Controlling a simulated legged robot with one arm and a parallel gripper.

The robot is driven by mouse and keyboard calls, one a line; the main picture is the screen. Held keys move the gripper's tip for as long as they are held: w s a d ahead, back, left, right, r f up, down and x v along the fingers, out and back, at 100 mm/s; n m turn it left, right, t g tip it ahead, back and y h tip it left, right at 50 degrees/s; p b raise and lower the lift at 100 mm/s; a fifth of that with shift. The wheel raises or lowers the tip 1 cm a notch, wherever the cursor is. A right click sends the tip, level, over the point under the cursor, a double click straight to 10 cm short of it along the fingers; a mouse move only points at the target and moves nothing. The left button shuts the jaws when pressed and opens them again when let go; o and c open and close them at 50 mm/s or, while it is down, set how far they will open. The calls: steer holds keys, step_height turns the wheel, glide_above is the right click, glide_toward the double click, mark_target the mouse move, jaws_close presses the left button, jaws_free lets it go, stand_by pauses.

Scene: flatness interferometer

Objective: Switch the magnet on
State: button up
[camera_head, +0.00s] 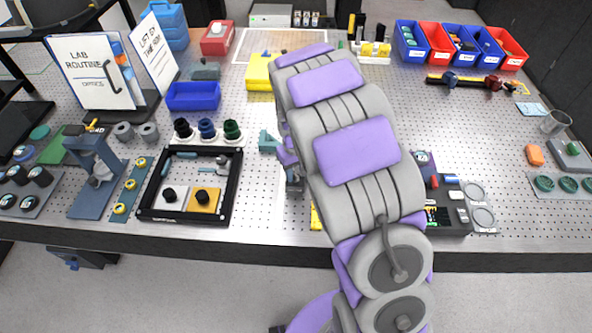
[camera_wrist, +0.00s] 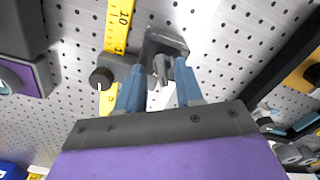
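In the wrist view, a dark grey block (camera_wrist: 122,66) carries a round black knob (camera_wrist: 102,78) with a white mark on it; it looks like the switchable magnet base. A dark grey bracket-like part (camera_wrist: 162,42) stands beside it, with a small grey piece hanging toward my fingers. My gripper (camera_wrist: 160,88) has two blue fingers set apart, with the grey piece showing between their tips; I cannot tell whether they touch it. The knob is just left of the left finger. In the head view my arm mostly hides this spot; my gripper is only partly visible.
A yellow ruler (camera_wrist: 118,24) runs behind the dark block. A black frame (camera_head: 238,190) with parts inside lies left of my arm. A black tray (camera_head: 452,222) of small parts lies to its right. Open perforated board (camera_head: 255,215) shows between the frame and my arm.

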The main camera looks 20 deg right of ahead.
steer(key=shift+a, duration=0.1)
steer(key=shift+a, duration=0.15)
steer(key=shift+c, duration=1.2)
jaws_close()
steer(key=shift+r+m, duration=0.1)
steer(key=shift+m, duration=0.2)
steer(key=shift+m+p, duration=1.05)
steer(key=shift+m, duration=0.15)
steer(key=shift+m+p, duration=0.75)
steer(key=shift+m, duration=0.65)
